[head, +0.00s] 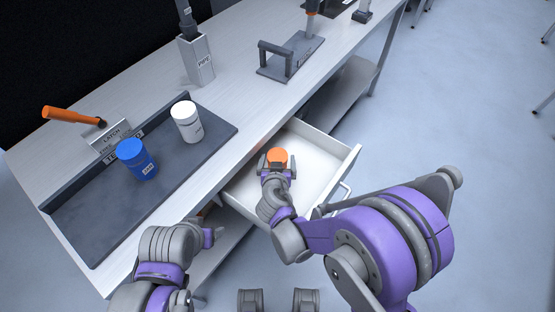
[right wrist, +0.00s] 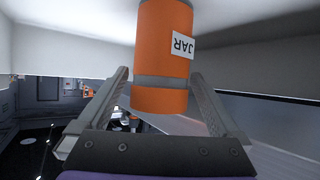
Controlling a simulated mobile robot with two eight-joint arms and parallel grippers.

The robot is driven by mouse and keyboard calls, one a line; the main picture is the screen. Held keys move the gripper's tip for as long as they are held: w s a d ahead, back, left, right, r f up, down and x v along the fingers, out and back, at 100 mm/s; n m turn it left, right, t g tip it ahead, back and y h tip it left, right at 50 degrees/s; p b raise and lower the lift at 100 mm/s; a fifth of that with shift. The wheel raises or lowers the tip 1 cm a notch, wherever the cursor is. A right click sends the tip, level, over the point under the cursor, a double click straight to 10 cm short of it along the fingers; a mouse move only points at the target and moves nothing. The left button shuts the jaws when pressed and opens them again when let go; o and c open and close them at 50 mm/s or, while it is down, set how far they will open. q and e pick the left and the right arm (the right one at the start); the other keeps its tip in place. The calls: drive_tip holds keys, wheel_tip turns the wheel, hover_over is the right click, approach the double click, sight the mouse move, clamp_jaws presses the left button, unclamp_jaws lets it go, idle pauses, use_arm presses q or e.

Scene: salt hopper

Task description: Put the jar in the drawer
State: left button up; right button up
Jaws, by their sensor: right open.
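The orange jar (head: 277,156), with a grey band and a white JAR label, is inside the open white drawer (head: 318,160). In the right wrist view the jar (right wrist: 162,55) stands between the two fingers of my right gripper (right wrist: 160,80). The fingers are open, with a narrow gap visible on the jar's left side. In the head view my right gripper (head: 277,170) reaches into the drawer and hides the jar's lower part. My left gripper (head: 208,234) is low at the bench's front edge, away from the drawer; its fingers are not clear.
A dark tray (head: 205,155) on the bench holds a blue container (head: 136,158) and a white container (head: 187,121). Behind are an orange-handled latch (head: 75,117), a grey pipe block (head: 197,62) and a plate with a handle (head: 275,70).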

drive_tip(key=v, duration=1.2)
drive_tip(key=shift+p, duration=0.45)
drive_tip(key=shift+s+a, duration=0.1)
